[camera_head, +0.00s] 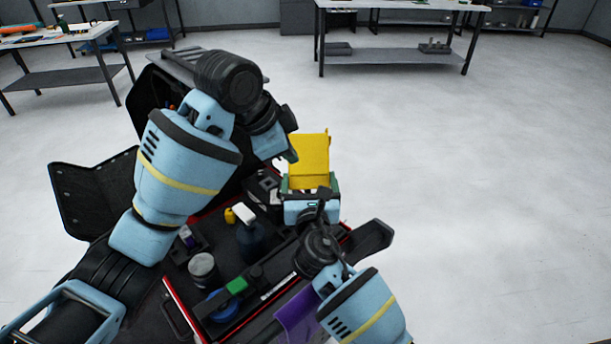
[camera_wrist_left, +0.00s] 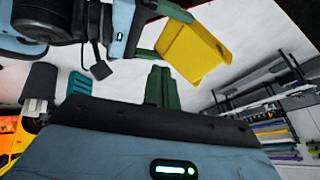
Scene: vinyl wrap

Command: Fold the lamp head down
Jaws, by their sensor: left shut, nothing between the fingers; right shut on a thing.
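The yellow lamp (camera_head: 310,157) stands up as a bright panel above my right gripper (camera_head: 311,188), which is shut on its lower part. The lamp also shows in the left wrist view (camera_wrist_left: 196,50), tilted, at upper right. My left gripper (camera_wrist_left: 160,85) is shut and empty, its green fingers together, just left of and below the lamp in that view. It looks apart from the lamp, though the depth is hard to judge. The lamp's hinge is hidden.
Below my arms is a red-edged cart (camera_head: 341,229) holding a dark spray bottle (camera_head: 250,240), a grey can (camera_head: 203,269) and other tools. A purple sheet (camera_head: 297,317) lies at its front. Open floor (camera_head: 480,190) extends right. Worktables (camera_head: 400,5) stand far back.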

